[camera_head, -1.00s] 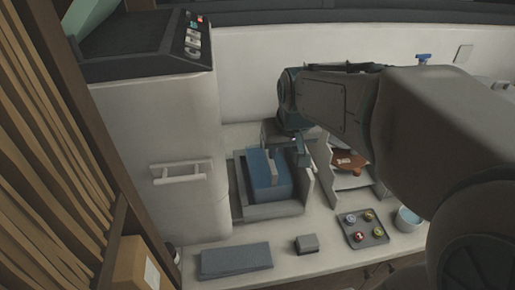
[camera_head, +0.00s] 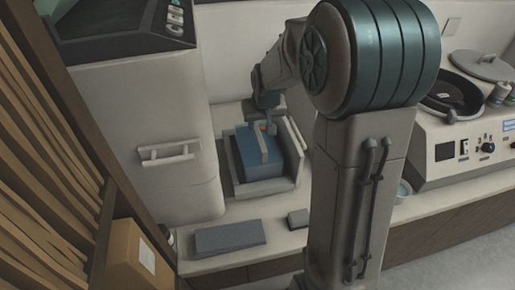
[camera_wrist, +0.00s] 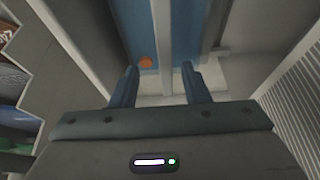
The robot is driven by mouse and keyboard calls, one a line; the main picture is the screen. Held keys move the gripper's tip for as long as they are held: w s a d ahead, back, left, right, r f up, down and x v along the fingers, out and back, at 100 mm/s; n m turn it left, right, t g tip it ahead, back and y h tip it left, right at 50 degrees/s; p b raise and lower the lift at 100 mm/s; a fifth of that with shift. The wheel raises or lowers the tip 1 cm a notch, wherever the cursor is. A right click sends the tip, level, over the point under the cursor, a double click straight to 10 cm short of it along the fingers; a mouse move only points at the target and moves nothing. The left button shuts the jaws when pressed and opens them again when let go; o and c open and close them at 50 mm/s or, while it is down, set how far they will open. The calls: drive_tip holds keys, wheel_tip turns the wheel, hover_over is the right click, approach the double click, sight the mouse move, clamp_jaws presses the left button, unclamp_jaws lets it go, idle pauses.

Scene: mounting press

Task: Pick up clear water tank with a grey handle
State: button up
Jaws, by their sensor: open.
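The clear water tank (camera_head: 252,157) looks blue and box-shaped. It sits in a grey open-topped holder (camera_head: 270,187) on the counter, with a light grey handle (camera_head: 264,148) running along its top. My gripper (camera_head: 267,117) is at the far end of the tank, close above the handle. In the wrist view my gripper (camera_wrist: 160,85) is open, one finger on each side of the line of the handle (camera_wrist: 161,28). The blue tank top (camera_wrist: 137,30) lies beyond the fingertips, with an orange round spot on it. I cannot tell whether the fingers touch the handle.
A tall white cabinet (camera_head: 150,110) with a bar handle stands close left of the holder. A machine with knobs (camera_head: 463,150) stands at the right. My arm hides the counter's middle.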

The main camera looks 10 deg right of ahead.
sight(258, 131)
drive_tip(key=shift+s+a+p+x, duration=0.1)
drive_tip(key=shift+p+x, duration=0.2)
drive_tip(key=shift+x, duration=0.65)
drive_tip(key=shift+s+a+p+x, duration=0.15)
drive_tip(key=shift+p+x, duration=0.2)
drive_tip(key=shift+x, duration=0.65)
drive_tip(key=shift+s+a+p+x, duration=0.1)
drive_tip(key=shift+p+x, duration=0.2)
drive_tip(key=shift+x, duration=0.65)
drive_tip(key=shift+c, duration=0.3)
clamp_jaws()
